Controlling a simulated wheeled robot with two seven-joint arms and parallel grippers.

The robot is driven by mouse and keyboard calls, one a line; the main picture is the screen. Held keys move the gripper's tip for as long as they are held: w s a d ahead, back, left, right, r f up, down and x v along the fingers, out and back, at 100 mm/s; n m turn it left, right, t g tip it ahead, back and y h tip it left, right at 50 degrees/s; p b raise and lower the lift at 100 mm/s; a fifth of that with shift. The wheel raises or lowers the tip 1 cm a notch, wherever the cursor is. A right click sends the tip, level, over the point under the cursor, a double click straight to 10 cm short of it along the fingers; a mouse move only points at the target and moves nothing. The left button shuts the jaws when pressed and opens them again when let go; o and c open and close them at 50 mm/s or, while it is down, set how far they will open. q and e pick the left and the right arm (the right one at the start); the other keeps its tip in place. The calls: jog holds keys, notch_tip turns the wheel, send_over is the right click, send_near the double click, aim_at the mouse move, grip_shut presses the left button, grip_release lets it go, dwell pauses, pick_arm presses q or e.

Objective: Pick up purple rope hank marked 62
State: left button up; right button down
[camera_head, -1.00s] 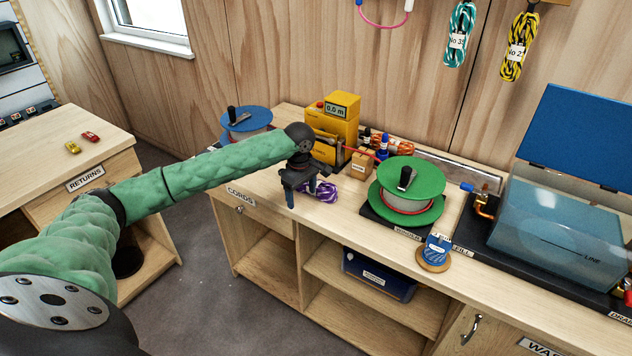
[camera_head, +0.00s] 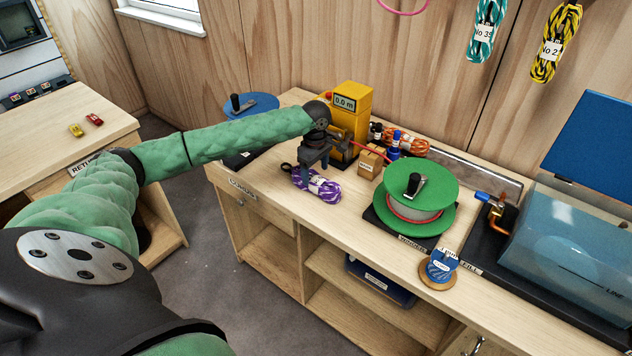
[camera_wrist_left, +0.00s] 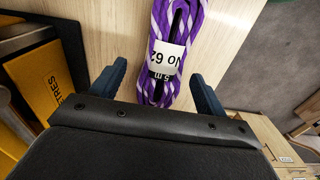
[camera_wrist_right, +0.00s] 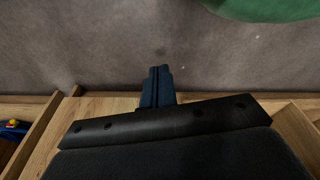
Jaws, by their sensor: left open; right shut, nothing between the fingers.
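The purple and white rope hank (camera_head: 317,187) lies on the wooden bench top, left of the green reel. In the left wrist view the hank (camera_wrist_left: 178,30) shows a white label reading No 62, upside down, and a black tie along it. My left gripper (camera_head: 315,170) is open above the hank. In the left wrist view its fingers (camera_wrist_left: 160,85) stand on either side of the hank, with gaps to both sides. My right gripper (camera_wrist_right: 158,84) shows only in the right wrist view, shut and empty, over grey floor.
A yellow meter box (camera_head: 351,112) stands right behind the left gripper. A blue reel (camera_head: 262,104) is behind the arm. The bench's front edge is close to the hank.

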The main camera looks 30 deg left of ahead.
aim_at(315, 178)
pick_arm(q)
jog(key=shift+s+d+f+p, duration=0.15)
jog(key=shift+f+p, duration=0.2)
jog(key=shift+f, duration=0.25)
jog(key=shift+s+a+f+p, duration=0.1)
jog(key=shift+f+p, duration=0.25)
jog(key=shift+f, duration=1.25)
pick_arm(e)
jog(key=shift+s+d+f, duration=0.35)
jog(key=shift+s+f, duration=0.1)
jog(key=shift+f, duration=0.15)
jog(key=shift+s+d+f, duration=0.35)
jog(key=shift+s+f, duration=0.05)
jog(key=shift+f, duration=0.25)
jog(key=shift+s+d+f, duration=0.35)
jog(key=shift+s+f, duration=0.1)
jog(key=shift+f, duration=0.15)
pick_arm(q)
jog(key=c, duration=1.1)
jog(key=shift+c, duration=0.7)
pick_arm(e)
jog(key=shift+d, duration=0.1)
pick_arm(q)
jog(key=shift+r, duration=0.1)
